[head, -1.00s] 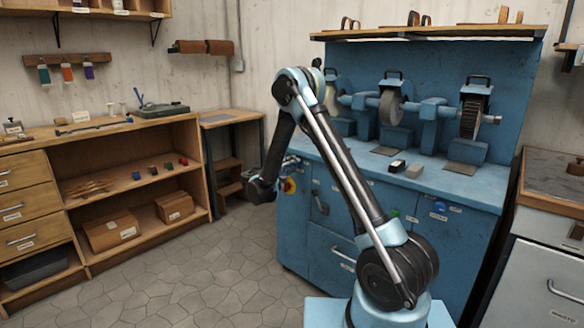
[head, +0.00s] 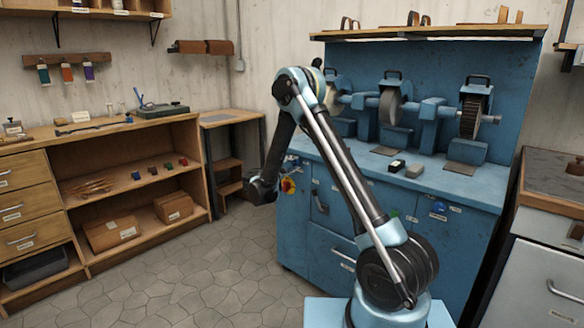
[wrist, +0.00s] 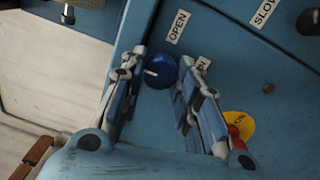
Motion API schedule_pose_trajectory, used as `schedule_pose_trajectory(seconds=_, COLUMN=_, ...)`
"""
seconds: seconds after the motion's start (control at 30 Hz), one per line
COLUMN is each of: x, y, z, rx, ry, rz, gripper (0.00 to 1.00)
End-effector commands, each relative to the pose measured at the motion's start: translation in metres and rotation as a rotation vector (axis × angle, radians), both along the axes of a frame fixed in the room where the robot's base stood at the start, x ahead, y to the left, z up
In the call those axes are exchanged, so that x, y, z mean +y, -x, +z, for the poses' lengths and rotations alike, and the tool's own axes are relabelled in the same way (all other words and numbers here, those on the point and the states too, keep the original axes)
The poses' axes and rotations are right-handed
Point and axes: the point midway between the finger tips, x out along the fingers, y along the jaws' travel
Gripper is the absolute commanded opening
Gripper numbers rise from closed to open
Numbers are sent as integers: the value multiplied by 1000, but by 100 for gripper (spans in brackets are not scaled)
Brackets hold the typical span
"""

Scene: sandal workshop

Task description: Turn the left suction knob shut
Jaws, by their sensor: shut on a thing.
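A round blue knob (wrist: 160,71) sits on the blue machine panel in the wrist view. Its white mark points to the left in the picture.
A yellow and red switch (wrist: 238,122) marked ON is close by the right finger in the wrist view. A SLOW label (wrist: 265,12) and a dark knob (wrist: 309,22) are at upper right. In the head view the stone floor (head: 190,270) is clear left of the machine.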

Motion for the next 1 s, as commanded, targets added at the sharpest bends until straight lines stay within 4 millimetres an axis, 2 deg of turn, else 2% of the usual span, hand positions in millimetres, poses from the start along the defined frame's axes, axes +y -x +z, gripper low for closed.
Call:
schedule_pose_trajectory(seconds=0.27, x=4, y=-2, z=-1, rx=3, ry=-2, rz=9, gripper=6)
schedule_pose_trajectory(seconds=0.3, x=4, y=-2, z=-1, rx=3, ry=-2, rz=9, gripper=32)
schedule_pose_trajectory(seconds=0.4, x=4, y=-1, z=-1, rx=2, ry=-1, rz=8, gripper=51)
schedule_pose_trajectory(seconds=0.77, x=2, y=1, z=0, rx=1, ry=-2, rz=3, gripper=51)
schedule_pose_trajectory(seconds=1.0, x=20, y=23, z=-2, rx=0, ry=-1, rz=6, gripper=51)
